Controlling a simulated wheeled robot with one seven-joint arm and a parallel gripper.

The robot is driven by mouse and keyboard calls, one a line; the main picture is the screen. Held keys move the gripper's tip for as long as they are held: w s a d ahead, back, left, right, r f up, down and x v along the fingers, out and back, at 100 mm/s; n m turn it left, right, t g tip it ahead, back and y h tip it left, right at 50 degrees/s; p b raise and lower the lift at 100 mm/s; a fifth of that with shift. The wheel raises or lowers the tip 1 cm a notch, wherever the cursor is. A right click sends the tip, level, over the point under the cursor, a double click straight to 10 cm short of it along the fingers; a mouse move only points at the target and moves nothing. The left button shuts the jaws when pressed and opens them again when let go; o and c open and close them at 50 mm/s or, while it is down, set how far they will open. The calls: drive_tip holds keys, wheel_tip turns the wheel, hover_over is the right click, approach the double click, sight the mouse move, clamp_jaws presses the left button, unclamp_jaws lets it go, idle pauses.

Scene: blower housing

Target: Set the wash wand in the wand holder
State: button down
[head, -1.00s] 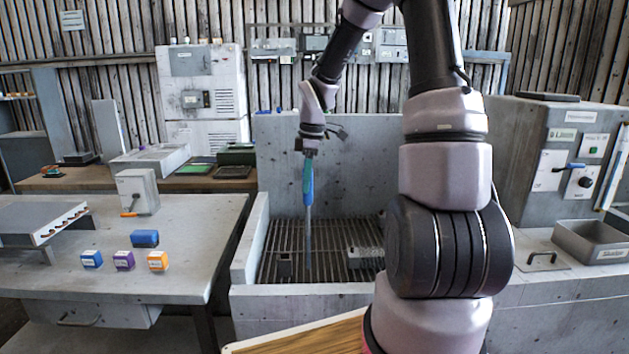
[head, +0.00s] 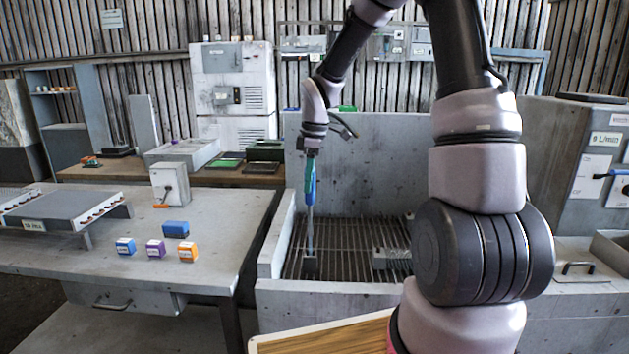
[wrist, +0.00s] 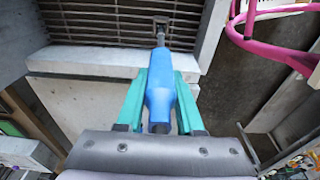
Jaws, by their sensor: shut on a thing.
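The wash wand has a blue handle (head: 310,188) and a thin grey lance, and hangs upright below my gripper (head: 309,156). In the wrist view the blue handle (wrist: 160,98) sits between the teal fingers of my gripper (wrist: 160,80), which are shut on it. A small dark block, seemingly the wand holder (head: 310,267), stands on the basin grate at the left. The lance's lower end lines up with this block in the head view. A dark piece also shows at the lance's far end in the wrist view (wrist: 161,20). I cannot tell whether the tip is inside it.
The concrete basin (head: 345,291) has a slatted grate (head: 350,237) and raised walls around the wand. A grey block (head: 390,259) lies on the grate to the right. The left bench (head: 95,262) carries several small coloured boxes. A pink tubular frame (wrist: 262,45) shows at right in the wrist view.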

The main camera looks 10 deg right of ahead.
sight(308, 206)
drive_tip(key=shift+f, duration=0.1)
idle(0.5)
drive_tip(key=shift+f, duration=2.5)
drive_tip(key=shift+f, duration=1.55)
drive_tip(key=shift+f, duration=1.1)
